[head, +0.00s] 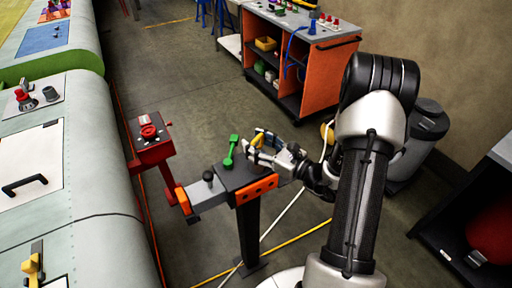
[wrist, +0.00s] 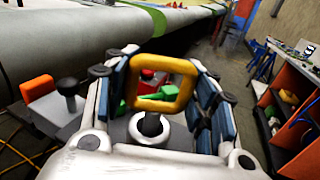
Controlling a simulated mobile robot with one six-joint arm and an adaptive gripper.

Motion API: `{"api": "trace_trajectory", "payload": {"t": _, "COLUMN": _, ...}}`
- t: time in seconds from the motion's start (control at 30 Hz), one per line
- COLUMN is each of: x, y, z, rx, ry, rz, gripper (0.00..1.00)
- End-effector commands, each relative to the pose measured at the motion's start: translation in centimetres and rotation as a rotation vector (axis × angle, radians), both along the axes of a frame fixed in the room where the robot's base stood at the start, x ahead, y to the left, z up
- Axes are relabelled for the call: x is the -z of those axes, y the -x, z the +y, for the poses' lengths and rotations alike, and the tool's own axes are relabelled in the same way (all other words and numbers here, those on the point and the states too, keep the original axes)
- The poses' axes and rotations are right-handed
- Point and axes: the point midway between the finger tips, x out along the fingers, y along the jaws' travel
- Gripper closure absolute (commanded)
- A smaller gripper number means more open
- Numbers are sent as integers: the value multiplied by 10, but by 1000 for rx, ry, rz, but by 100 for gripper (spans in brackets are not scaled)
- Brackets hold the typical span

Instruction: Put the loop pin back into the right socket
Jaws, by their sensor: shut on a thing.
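My gripper (head: 258,147) is shut on the yellow loop pin (wrist: 187,85). In the wrist view the square loop stands between my two blue-padded fingers. In the head view the loop pin (head: 257,136) shows in part at my fingertips, over the right end of the dark stand top (head: 229,175). A green T-handled pin (head: 231,150) stands to its left, and its green part shows behind the loop in the wrist view. A dark round part inside a pale ring shows below the loop; I cannot tell what it is. The right socket and the pin's lower end are not clearly visible.
A black ball knob (head: 208,175) and an orange holed bracket (head: 257,189) are on the stand. A red fixture (head: 150,141) stands to the left beside the long pale wing (head: 85,180). An orange workbench (head: 300,65) is behind. Open floor lies between them.

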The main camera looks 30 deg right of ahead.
Motion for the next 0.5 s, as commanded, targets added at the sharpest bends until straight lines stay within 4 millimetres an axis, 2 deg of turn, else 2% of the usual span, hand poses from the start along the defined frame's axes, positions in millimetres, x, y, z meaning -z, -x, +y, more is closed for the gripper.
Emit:
{"api": "trace_trajectory", "payload": {"t": 0.07, "x": 10, "y": 0, "z": 0, "rx": 0, "ry": -1, "rz": -1, "gripper": 86}}
{"api": "trace_trajectory", "payload": {"t": 0.3, "x": 9, "y": 0, "z": 0, "rx": 0, "ry": 1, "rz": -1, "gripper": 86}}
{"api": "trace_trajectory", "payload": {"t": 0.5, "x": 16, "y": 0, "z": 0, "rx": 0, "ry": 1, "rz": -1, "gripper": 86}}
